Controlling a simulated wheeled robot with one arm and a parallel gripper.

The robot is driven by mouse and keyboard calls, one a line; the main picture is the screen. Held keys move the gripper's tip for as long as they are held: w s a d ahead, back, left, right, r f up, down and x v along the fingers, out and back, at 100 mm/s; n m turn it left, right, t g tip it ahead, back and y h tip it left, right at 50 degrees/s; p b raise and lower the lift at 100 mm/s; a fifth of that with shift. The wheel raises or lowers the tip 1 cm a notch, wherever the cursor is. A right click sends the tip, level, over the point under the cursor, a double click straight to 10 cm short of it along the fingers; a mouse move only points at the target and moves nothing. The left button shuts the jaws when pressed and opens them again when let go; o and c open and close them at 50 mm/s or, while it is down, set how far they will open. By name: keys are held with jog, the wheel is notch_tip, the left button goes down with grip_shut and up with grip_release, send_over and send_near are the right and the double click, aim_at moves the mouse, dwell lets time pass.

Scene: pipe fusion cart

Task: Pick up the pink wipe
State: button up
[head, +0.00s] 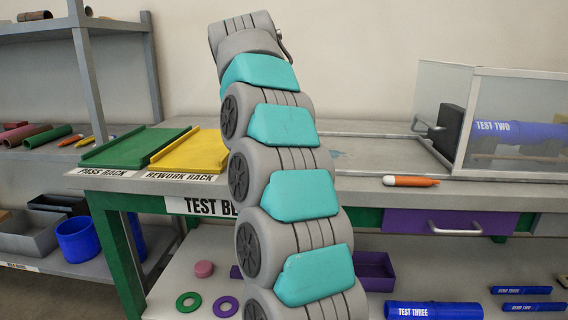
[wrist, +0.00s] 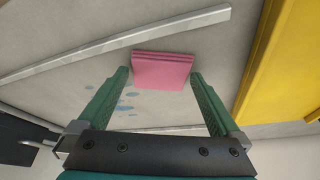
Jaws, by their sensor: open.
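The pink wipe (wrist: 162,70) shows in the wrist view as a small folded stack lying on the grey bench top, with blue stains beside it. My gripper (wrist: 158,88) is open, with green fingers on either side of the view. The wipe appears beyond the fingertips, roughly centred between them, and nothing is held. I cannot tell the exact gap in height. In the head view my arm rises in front of the bench and hides the wipe and my gripper.
A yellow tray (head: 190,152) and a green tray (head: 135,147) lie on the bench's left. The yellow one is close right of the wipe in the wrist view. A metal strip (wrist: 120,42) runs beyond the wipe. An orange marker (head: 410,181) and a clear-walled enclosure (head: 520,120) are at right.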

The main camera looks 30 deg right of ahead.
jog(key=shift+w+f, duration=0.1)
jog(key=shift+f, duration=0.1)
jog(key=c, duration=1.1)
